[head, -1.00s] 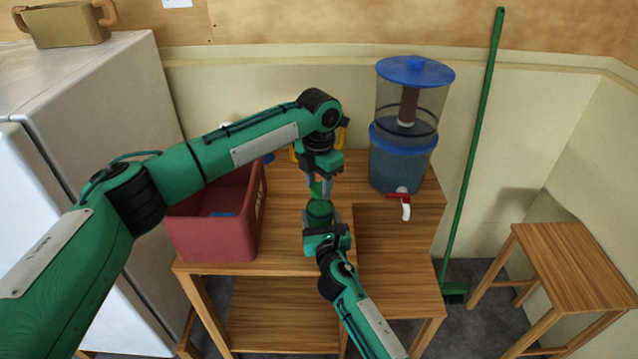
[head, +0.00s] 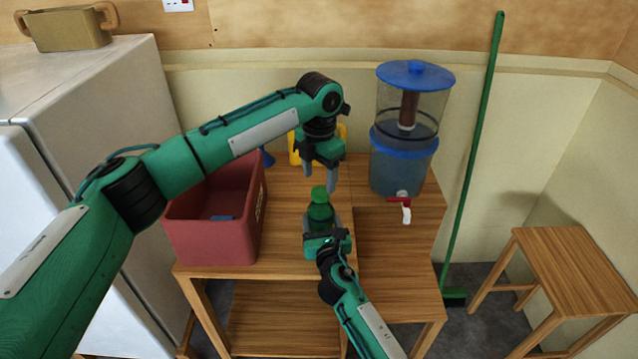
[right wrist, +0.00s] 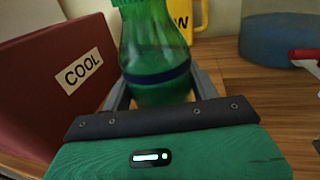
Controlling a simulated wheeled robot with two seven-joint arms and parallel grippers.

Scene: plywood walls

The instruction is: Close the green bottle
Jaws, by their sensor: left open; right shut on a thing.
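The green bottle (head: 320,212) stands upright on the wooden table, with a green cap (head: 319,193) at its top. In the right wrist view the bottle (right wrist: 155,50) fills the upper middle; its top is cut off there. My right gripper (head: 322,226) is shut on the bottle's body from the near side, one finger on each side. My left gripper (head: 321,180) points down just above the cap. Its fingers are spread and empty, apart from the cap. I cannot tell from here how tightly the cap sits on the neck.
A red box (head: 212,245) marked "COOL" stands left of the bottle. A water dispenser (head: 404,165) with a red and white tap (head: 405,210) stands at the right back.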

